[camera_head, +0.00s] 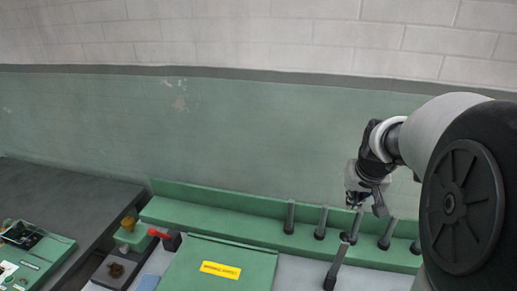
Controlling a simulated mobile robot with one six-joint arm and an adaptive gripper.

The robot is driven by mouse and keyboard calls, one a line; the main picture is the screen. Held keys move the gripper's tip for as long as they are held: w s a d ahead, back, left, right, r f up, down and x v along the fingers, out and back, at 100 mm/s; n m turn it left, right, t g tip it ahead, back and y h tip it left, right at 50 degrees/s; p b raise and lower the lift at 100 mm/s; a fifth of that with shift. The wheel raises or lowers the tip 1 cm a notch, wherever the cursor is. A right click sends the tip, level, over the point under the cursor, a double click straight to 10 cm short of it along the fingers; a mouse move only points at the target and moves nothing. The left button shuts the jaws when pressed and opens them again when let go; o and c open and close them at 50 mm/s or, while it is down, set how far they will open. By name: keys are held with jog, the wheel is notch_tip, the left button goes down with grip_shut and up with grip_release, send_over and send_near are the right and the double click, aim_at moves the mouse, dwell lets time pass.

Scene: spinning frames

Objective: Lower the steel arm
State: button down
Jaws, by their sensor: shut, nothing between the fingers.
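Several dark grey upright pegs stand in a row along the green frame, one of them at the left end (290,217). A grey bar (336,268) tilts up in front of the row, and it may be the steel arm; its lower end is near the picture's bottom edge. My gripper (366,205) is shut and empty, hanging just above the middle of the peg row, behind and above the bar. It appears apart from the bar. The dark piece right under the gripper (354,226) is too small to make out clearly.
A green cover with a yellow label (221,270) lies left of the bar. A green and white wall stands behind.

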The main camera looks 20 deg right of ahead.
notch_tip(320, 180, down, 10)
jog(key=b, duration=0.2)
jog(key=shift+w+r+b, duration=0.25)
jog(key=shift+w+b, duration=0.05)
jog(key=shift+b, duration=0.1)
jog(key=shift+s, duration=0.1)
